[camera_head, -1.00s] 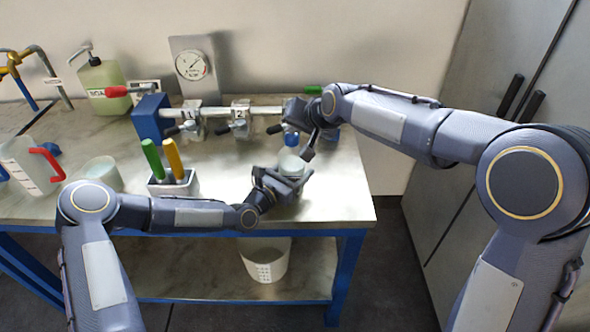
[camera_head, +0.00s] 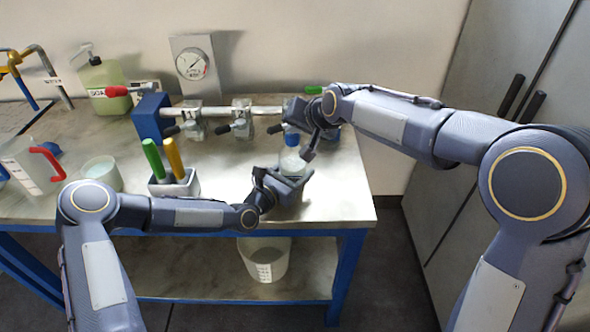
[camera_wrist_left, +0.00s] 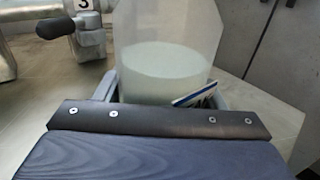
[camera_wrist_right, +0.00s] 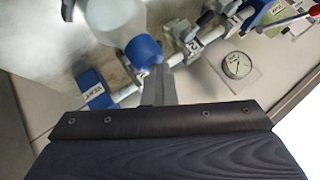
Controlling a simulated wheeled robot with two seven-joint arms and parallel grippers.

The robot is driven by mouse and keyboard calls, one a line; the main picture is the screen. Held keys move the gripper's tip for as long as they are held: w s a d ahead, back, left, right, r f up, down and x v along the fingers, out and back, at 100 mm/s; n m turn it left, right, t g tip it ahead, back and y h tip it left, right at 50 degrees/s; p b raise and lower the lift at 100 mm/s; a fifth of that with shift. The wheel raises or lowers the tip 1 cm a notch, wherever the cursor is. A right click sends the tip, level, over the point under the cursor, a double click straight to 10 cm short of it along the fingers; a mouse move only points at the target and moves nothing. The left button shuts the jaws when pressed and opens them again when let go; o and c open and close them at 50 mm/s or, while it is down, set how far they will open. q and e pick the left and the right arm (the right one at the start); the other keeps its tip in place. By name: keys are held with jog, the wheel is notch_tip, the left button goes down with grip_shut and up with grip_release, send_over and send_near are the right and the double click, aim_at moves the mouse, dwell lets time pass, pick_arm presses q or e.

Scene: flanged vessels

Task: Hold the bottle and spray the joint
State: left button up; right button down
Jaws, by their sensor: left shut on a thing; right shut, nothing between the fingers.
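A clear bottle (camera_head: 291,160) with pale liquid and a blue cap (camera_head: 291,139) stands upright at the right part of the bench. My left gripper (camera_head: 292,176) is shut on its lower body, which also fills the left wrist view (camera_wrist_left: 165,70). My right gripper (camera_head: 309,154) is shut and empty beside the bottle's upper part. In the right wrist view its fingers (camera_wrist_right: 160,85) are close to the blue cap (camera_wrist_right: 143,50); I cannot tell whether they touch. A horizontal pipe (camera_head: 268,112) with clamped joints runs behind the bottle; my right arm hides its right end.
A grey holder (camera_head: 178,187) with green and yellow handles stands left of my left gripper. A white tub (camera_head: 101,171), a red-handled jug (camera_head: 27,165), a green pump bottle (camera_head: 103,86) and a gauge (camera_head: 191,65) stand further left and back. A bucket (camera_head: 264,260) is on the lower shelf.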

aim_at(295, 138)
pick_arm(q)
jog(key=shift+w, duration=0.1)
pick_arm(e)
jog(key=shift+s+r, duration=0.15)
jog(key=shift+r, duration=0.7)
jog(key=shift+s+r, duration=0.1)
jog(key=shift+r, duration=0.75)
jog(key=shift+r, duration=0.1)
pick_arm(q)
jog(key=o, duration=1.3)
jog(key=shift+o, duration=0.2)
